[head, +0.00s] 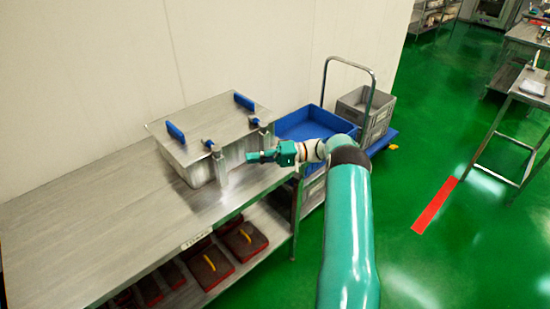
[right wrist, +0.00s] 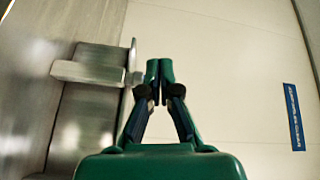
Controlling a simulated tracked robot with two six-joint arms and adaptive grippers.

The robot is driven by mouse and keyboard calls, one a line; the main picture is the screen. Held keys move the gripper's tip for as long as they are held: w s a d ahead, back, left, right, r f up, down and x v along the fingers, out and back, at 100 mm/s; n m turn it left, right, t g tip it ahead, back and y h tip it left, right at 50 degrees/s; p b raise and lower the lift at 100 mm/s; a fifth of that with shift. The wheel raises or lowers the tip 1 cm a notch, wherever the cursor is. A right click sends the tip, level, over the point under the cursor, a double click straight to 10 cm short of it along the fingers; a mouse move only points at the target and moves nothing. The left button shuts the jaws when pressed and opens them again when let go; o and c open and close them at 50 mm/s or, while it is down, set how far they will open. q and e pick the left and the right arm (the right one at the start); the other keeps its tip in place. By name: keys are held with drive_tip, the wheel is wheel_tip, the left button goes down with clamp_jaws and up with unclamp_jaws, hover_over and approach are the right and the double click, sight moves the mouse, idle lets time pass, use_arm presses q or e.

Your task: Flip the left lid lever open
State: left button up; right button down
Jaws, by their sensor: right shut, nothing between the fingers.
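A metal box with a flat lid (head: 205,122) stands on the steel table against the wall. The left lid lever (head: 208,143), with a blue knob, is on the lid's front edge. The right lid lever (head: 254,121) is further right on that edge. My right gripper (head: 252,157) is shut and empty, in front of the box between the levers and near the right one. In the right wrist view its fingertips (right wrist: 160,70) are together beside a metal bracket (right wrist: 95,68); I cannot tell whether they touch it. My left gripper is not in view.
The steel table (head: 90,215) has free room left and in front of the box. Red-brown trays (head: 243,240) lie on the shelf below. A blue bin (head: 315,124) and a grey crate (head: 378,112) stand on a trolley at right. A blue strip (right wrist: 293,115) shows in the right wrist view.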

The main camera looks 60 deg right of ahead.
drive_tip(key=w+a+r+y, duration=0.1)
drive_tip(key=w+a, duration=0.4)
drive_tip(key=a, duration=0.3)
drive_tip(key=w+a+m+t+y, duration=0.1)
drive_tip(key=w+a, duration=0.4)
drive_tip(key=a, duration=0.4)
drive_tip(key=w+a+r+y, duration=0.1)
drive_tip(key=w+a, duration=0.4)
drive_tip(key=a, duration=0.3)
drive_tip(key=w+a+f+m+t+h, duration=0.1)
drive_tip(key=a+f+m+h, duration=0.15)
drive_tip(key=a, duration=0.35)
drive_tip(key=w+a+f+m+h, duration=0.1)
drive_tip(key=w+a+f+h, duration=0.1)
drive_tip(key=a+f, duration=0.3)
drive_tip(key=s+a+f+n+g+h, duration=0.1)
drive_tip(key=s+a+f+g+h, duration=0.35)
drive_tip(key=s+a+f, duration=0.6)
drive_tip(key=s+d+f+n+g+h, duration=0.1)
drive_tip(key=s+f+n+g, duration=0.3)
drive_tip(key=s, duration=0.7)
drive_tip(key=s+d+f+n+g+h, duration=0.1)
drive_tip(key=s+f+n+g, duration=0.3)
drive_tip(key=s, duration=0.8)
wheel_tip(320, 180, down, 3)
drive_tip(key=shift+d+n+g, duration=0.15)
drive_tip(key=shift+n+g, duration=0.2)
drive_tip(key=shift+g, duration=0.9)
